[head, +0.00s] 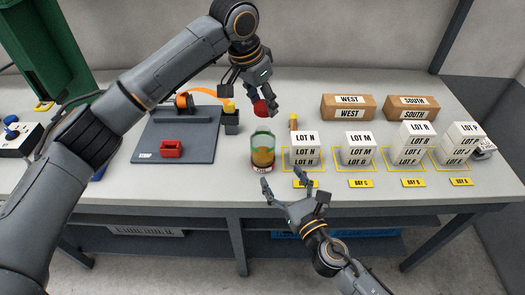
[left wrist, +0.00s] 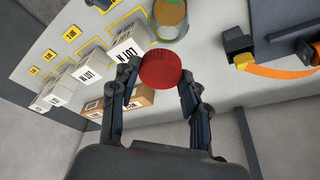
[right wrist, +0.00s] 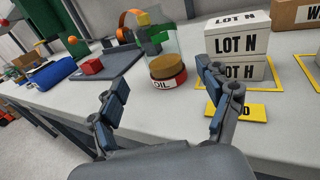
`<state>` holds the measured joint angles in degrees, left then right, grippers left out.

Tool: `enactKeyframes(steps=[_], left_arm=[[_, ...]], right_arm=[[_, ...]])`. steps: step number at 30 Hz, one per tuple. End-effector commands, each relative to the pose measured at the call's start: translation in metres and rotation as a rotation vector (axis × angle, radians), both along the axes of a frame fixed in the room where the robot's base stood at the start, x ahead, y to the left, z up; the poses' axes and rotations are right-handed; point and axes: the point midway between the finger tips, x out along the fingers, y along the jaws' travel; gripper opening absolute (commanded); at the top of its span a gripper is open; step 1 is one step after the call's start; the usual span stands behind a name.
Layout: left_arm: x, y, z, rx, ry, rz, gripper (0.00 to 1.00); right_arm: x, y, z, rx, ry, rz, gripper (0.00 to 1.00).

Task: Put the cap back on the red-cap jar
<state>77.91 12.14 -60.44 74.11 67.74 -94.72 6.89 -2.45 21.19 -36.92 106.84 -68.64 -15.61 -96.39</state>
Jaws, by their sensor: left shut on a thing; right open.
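The jar (head: 263,152) is clear, with brown contents and a label at its base, and stands uncapped near the table's front edge. It also shows in the right wrist view (right wrist: 167,62) with a red band at its base, and at the top of the left wrist view (left wrist: 170,16). My left gripper (head: 262,98) is shut on the red cap (head: 261,108), above and behind the jar. The cap (left wrist: 161,69) sits between its fingertips in the left wrist view. My right gripper (head: 268,190) is open and empty, in front of the jar; it also shows in the right wrist view (right wrist: 160,92).
White LOT boxes (head: 305,157) stand right of the jar in yellow-marked bays. A dark grey mat (head: 180,145) with a red block (head: 171,149) lies left. A dark holder (head: 231,122) stands behind the jar's left. Cardboard boxes (head: 348,107) stand at the back.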

Motion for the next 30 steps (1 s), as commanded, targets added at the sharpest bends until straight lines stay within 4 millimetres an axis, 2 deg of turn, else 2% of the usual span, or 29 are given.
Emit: enactKeyframes(steps=[5, 15, 21, 30], left_arm=[[0.0, 0.001, 0.0, 0.0, 0.0, 0.001, 0.33], [0.0, 0.0, 0.0, 0.0, 0.0, 0.001, 0.33], [0.0, 0.001, 0.0, 0.0, 0.0, 0.001, 0.33], [0.0, 0.0, 0.0, 0.0, 0.0, 0.001, 0.33]], right_arm=[[0.012, 0.005, 0.001, 0.003, -0.002, 0.0, 0.79], [0.068, 0.031, 0.002, 0.003, -0.001, -0.001, 0.79], [0.096, 0.043, 0.001, 0.003, -0.001, -0.002, 0.79], [0.11, 0.049, 0.001, 0.0, -0.001, -0.001, 0.79]])
